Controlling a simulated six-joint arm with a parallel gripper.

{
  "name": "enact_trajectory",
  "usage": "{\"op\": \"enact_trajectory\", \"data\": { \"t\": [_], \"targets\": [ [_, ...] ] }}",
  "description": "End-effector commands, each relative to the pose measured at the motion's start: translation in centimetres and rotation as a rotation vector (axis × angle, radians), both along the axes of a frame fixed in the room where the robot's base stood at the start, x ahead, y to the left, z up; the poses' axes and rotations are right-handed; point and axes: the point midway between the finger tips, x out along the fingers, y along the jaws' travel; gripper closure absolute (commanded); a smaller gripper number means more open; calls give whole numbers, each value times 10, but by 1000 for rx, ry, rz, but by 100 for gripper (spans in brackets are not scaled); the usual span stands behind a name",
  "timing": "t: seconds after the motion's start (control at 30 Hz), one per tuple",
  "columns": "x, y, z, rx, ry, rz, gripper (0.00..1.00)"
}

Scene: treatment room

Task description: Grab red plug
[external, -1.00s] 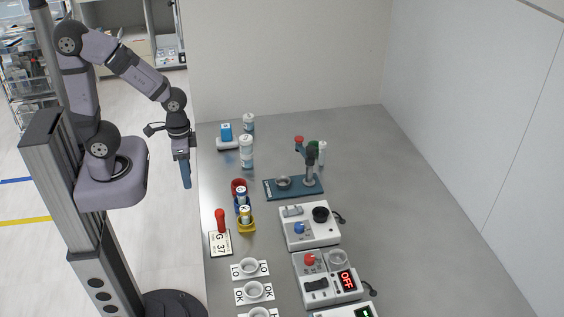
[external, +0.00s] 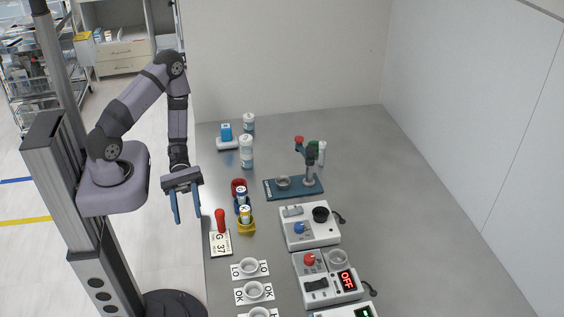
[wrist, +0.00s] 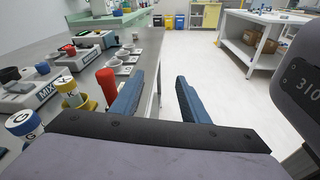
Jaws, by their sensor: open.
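In the wrist view the red plug (wrist: 107,86) shows just left of the left finger. My gripper (external: 187,220) is open and empty, its two blue fingers pointing down beyond the table's left edge. It is left of the plug, apart from it and above the floor. In the wrist view the gripper (wrist: 160,98) has a wide gap between its fingers, with table edge and floor showing through.
White cups on plates (external: 250,265) line the near left edge. Control boxes (external: 311,226) and a teal stand (external: 292,188) lie further right. The table's far right is clear.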

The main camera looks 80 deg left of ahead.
Motion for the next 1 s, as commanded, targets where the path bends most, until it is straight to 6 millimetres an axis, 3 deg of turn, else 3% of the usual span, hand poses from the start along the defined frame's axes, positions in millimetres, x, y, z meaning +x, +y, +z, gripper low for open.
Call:
{"op": "enact_trajectory", "data": {
  "t": [0.2,0.4,0.63,1.0],
  "targets": [
    [39,19,-18,-163,80,337,59],
    [55,33,-29,-220,106,489,59],
    [59,35,-31,-229,109,519,59],
    [69,18,-31,-227,110,514,59]
  ]
}}
